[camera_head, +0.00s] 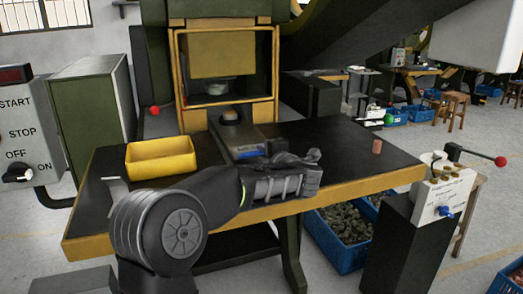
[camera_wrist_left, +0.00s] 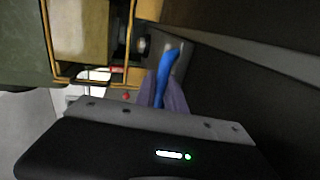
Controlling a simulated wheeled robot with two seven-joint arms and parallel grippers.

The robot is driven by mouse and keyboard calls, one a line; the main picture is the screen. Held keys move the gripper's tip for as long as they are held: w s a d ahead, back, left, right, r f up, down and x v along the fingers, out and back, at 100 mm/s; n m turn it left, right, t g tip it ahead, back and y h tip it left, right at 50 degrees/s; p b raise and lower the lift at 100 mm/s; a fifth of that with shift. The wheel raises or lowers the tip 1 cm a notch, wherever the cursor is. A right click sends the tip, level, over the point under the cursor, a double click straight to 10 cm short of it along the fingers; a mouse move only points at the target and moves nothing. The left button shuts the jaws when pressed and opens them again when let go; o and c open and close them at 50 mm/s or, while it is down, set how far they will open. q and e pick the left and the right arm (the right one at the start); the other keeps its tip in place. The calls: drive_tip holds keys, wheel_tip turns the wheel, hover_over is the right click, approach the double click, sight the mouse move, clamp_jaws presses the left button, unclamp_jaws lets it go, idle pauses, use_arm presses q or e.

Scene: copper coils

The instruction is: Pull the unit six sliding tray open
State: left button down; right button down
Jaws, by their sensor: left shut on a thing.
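The grey sliding tray (camera_head: 236,133) extends from the yellow-framed press opening onto the dark worktable. A small round copper-coloured piece (camera_head: 231,116) sits on it. A blue handle (camera_head: 248,154) is at its near end; it also shows in the left wrist view (camera_wrist_left: 166,72). My left gripper (camera_head: 272,159) reaches in from the front and is shut at the handle. My right gripper is in neither view.
A yellow bin (camera_head: 160,158) stands on the table left of the tray. A small copper cylinder (camera_head: 377,146) stands to the right, with clear tabletop between. A control box with a red-knobbed lever (camera_head: 440,190) is at the right. A blue crate (camera_head: 340,250) is below.

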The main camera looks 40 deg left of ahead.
use_arm(q)
drive_tip(key=shift+s+d+f, duration=0.1)
drive_tip(key=shift+s+d, duration=0.65)
drive_tip(key=shift+d, duration=0.3)
drive_tip(key=c, duration=1.4)
unclamp_jaws()
drive_tip(key=b+v, duration=0.1)
drive_tip(key=v, duration=0.6)
drive_tip(key=shift+s+d, duration=0.2)
drive_tip(key=shift+d, duration=0.1)
